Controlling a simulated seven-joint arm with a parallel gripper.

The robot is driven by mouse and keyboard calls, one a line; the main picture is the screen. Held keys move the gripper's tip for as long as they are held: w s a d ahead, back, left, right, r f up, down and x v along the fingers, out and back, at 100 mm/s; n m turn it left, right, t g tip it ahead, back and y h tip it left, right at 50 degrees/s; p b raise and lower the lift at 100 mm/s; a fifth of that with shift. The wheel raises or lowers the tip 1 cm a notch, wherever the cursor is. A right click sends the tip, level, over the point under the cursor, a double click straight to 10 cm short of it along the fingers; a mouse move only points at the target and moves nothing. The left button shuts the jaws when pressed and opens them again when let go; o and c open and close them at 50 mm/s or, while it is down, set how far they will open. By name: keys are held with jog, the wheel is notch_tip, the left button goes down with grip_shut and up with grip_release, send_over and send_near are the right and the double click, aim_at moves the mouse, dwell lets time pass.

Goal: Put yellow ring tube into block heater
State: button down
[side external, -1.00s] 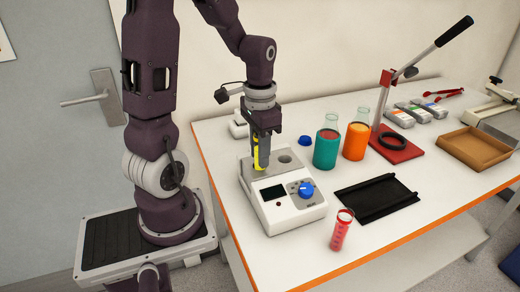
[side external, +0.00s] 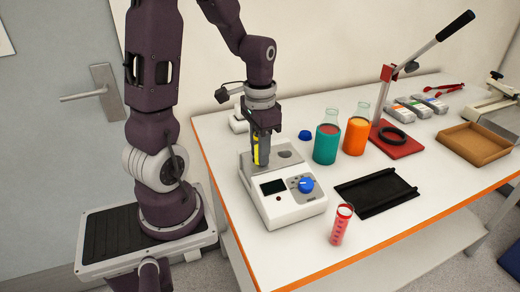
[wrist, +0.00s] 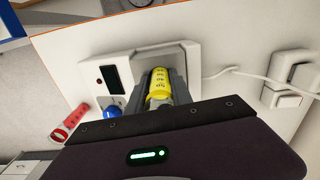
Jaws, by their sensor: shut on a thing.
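The yellow ring tube (side external: 256,155) is upright between the fingers of my gripper (side external: 260,160). In the wrist view the tube's yellow body (wrist: 159,85) shows between the two grey fingers (wrist: 161,92). My gripper is shut on it, low over the top of the block heater (side external: 282,205). The heater is a white box with a dark display and a blue knob, and it also shows in the wrist view (wrist: 92,72). One round well (side external: 285,154) is visible to the right of the gripper. The tube's lower end is hidden, so I cannot tell how deep it sits.
A teal bottle (side external: 326,144) and an orange bottle (side external: 355,136) stand to the right. A black tray (side external: 375,195) lies nearer the front. A red-based lever press (side external: 398,140) stands beyond the bottles.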

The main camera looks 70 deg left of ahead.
jog(key=shift+r, duration=1.8)
jog(key=c, duration=1.1)
grip_release()
jog(key=shift+o, duration=0.2)
notch_tip(320, 180, up, 7)
jog(key=shift+r, duration=0.1)
jog(key=s+d+r+t, duration=0.1)
jog(key=s+d+t, duration=0.1)
jog(key=s+d, duration=0.2)
jog(key=s+d+r+t, duration=0.2)
jog(key=s+d+t, duration=0.1)
jog(key=d, duration=0.6)
jog(key=shift+s+d+r+m+t, duration=0.3)
jog(key=shift+s+d+m, duration=0.1)
jog(key=shift+s, duration=0.1)
